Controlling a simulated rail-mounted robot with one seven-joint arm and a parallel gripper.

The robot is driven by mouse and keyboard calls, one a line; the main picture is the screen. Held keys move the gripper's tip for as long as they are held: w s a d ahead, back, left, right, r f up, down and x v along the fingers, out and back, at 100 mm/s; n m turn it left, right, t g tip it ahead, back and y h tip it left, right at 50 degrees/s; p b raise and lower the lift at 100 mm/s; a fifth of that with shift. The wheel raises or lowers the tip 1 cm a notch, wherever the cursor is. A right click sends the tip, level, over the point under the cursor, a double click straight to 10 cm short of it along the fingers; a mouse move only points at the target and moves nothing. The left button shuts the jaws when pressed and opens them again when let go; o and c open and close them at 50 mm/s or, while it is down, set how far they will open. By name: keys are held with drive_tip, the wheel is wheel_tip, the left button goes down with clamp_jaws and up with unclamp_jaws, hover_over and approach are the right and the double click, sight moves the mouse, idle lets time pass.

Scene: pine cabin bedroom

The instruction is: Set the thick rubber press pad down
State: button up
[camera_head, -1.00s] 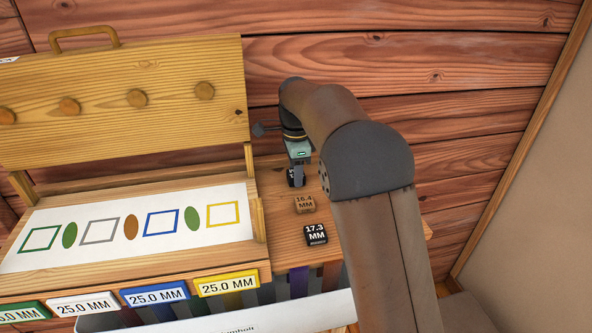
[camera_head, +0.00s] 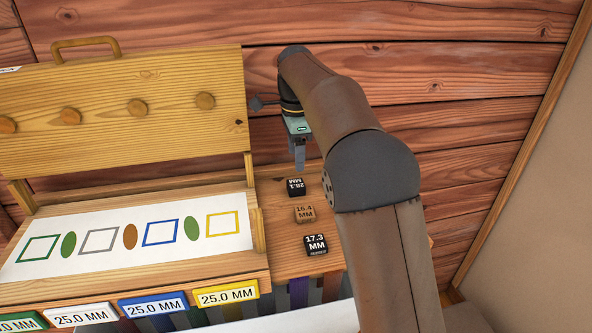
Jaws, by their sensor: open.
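A black block, the thick pad, (camera_head: 296,187) sits on the wooden side surface right of the box; its label seems to read 28.1 MM, upside down. In front of it are a brown block (camera_head: 305,213) marked 16.4 MM and another black block (camera_head: 315,244) marked 17.3 MM. My gripper (camera_head: 299,166) is open and points down just above and behind the 28.1 block, apart from it. Only one finger shows clearly.
An open wooden box (camera_head: 255,228) stands at left, with a white card (camera_head: 100,250) of coloured squares and ovals. Its raised lid (camera_head: 170,90) has round knobs. Labels reading 25.0 MM (camera_head: 226,295) line the front. A plank wall is close behind.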

wheel_tip(320, 180, up, 4)
drive_tip(key=shift+f, duration=0.25)
drive_tip(key=shift+d, duration=0.1)
drive_tip(key=s+d+n, duration=0.3)
drive_tip(key=s+d, duration=0.3)
drive_tip(key=d, duration=0.1)
drive_tip(key=s+d+f+n, duration=0.3)
drive_tip(key=s+f+n, duration=0.1)
drive_tip(key=s, duration=0.6)
drive_tip(key=s+d+f+n, duration=0.4)
drive_tip(key=s+f, duration=0.2)
drive_tip(key=s, duration=0.3)
drive_tip(key=s+d+f+n, duration=0.3)
drive_tip(key=s+f+n, duration=0.1)
drive_tip(key=s, duration=0.6)
drive_tip(key=shift+s+d+f+t, duration=0.3)
drive_tip(key=shift+d+f+t, duration=0.1)
drive_tip(key=shift+f, duration=0.05)
